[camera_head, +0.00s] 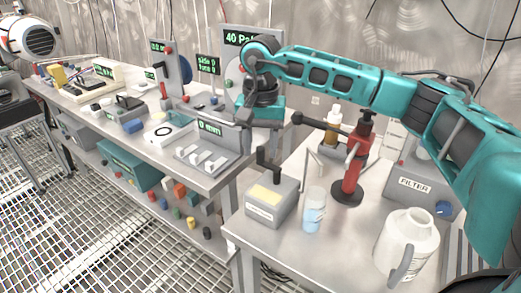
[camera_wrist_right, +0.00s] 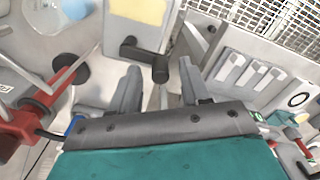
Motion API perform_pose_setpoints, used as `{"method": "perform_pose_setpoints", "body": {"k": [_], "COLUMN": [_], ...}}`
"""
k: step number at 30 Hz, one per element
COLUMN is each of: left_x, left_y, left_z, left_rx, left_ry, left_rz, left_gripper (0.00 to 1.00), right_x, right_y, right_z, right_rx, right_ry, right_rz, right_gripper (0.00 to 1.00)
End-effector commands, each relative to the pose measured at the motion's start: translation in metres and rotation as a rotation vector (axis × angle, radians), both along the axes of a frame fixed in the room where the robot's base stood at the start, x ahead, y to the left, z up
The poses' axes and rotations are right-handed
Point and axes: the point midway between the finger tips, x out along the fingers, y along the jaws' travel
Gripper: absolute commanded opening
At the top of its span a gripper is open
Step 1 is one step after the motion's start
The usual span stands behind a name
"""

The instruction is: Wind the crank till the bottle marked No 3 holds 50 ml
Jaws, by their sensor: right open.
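The crank is a black handle (camera_head: 268,158) on a grey box (camera_head: 286,203) with a yellow panel, on the near bench. In the right wrist view the crank handle (camera_wrist_right: 160,70) lies just ahead of my right gripper (camera_wrist_right: 160,82), between its spread fingertips. I cannot tell if it touches them. The right gripper is open and hangs above the crank in the head view (camera_head: 260,128). A clear bottle (camera_head: 314,213) with pale blue liquid stands beside the box. Its number and its level marks are too small to read. My left gripper is out of view.
A red stand (camera_head: 352,170) with a dark clamp arm rises behind the bottle. A white jug (camera_head: 406,245) and a grey FILTER box (camera_head: 412,184) stand to the right. The left bench holds a grey tray (camera_head: 205,158) and several devices.

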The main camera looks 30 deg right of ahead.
Motion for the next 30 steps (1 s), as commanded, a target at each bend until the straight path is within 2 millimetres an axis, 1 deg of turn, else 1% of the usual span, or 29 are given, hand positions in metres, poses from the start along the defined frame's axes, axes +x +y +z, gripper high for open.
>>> {"method": "perform_pose_setpoints", "body": {"k": [1,4,13,14,27,28,30], "left_x": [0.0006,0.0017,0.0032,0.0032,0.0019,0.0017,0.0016], "left_y": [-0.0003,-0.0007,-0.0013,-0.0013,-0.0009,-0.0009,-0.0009], "left_z": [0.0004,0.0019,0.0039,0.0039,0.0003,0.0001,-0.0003], "left_rx": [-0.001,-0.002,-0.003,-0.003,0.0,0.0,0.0], "left_ry": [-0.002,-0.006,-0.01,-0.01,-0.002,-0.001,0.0], "left_rz": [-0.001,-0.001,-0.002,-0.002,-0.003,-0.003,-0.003], "left_gripper": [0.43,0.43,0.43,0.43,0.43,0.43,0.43], "right_x": [-0.0003,-0.0002,0.0,-0.0001,0.0,0.0,0.0], "right_y": [-0.0002,-0.0003,-0.0002,-0.0001,0.0,0.0,0.0], "right_z": [-0.0058,-0.0112,-0.013,-0.013,-0.0127,-0.0127,-0.0127], "right_rx": [0.0,0.0,0.0,0.001,0.001,0.001,0.001], "right_ry": [0.001,0.001,0.0,0.001,0.001,0.001,0.001], "right_rz": [-0.001,-0.001,-0.001,-0.001,-0.001,-0.001,-0.001], "right_gripper": [0.47,0.47,0.47,0.45,0.03,0.0,0.0]}}
